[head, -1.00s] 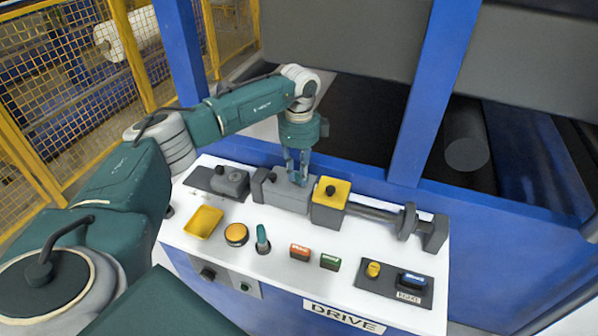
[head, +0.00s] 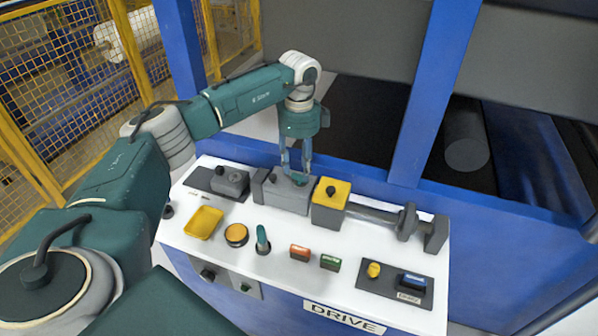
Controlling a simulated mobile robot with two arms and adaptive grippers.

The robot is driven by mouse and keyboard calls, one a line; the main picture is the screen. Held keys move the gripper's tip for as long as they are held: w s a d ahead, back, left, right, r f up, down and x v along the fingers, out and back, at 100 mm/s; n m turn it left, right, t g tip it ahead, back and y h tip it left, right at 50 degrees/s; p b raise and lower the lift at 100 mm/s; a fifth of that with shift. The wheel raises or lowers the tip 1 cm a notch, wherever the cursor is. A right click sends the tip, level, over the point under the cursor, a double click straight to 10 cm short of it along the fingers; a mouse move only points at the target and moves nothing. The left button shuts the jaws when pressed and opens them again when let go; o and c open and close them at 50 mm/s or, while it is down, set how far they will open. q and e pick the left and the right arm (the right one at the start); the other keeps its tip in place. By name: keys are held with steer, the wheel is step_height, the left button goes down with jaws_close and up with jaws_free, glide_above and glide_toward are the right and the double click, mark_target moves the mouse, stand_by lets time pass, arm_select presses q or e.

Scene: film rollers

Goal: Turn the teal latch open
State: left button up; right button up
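A small teal latch (head: 299,179) sits on top of the grey block (head: 285,195) at the back of the white panel. My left gripper (head: 296,168) points down just above it, with its two fingers apart and nothing seen between them. The fingertips overlap the latch's outline, so I cannot tell if they touch it. A separate upright teal lever (head: 262,238) stands at the front of the panel. My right gripper is not in view.
A yellow block (head: 330,203) on a grey rail stands right of the grey block. A yellow tray (head: 204,222), orange button (head: 236,234), red button (head: 300,253) and green button (head: 330,262) lie in front. A blue post (head: 430,95) rises behind.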

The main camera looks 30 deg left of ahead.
mark_target(299, 176)
arm_select(q)
step_height(299, 176, up, 9)
stand_by(0.7)
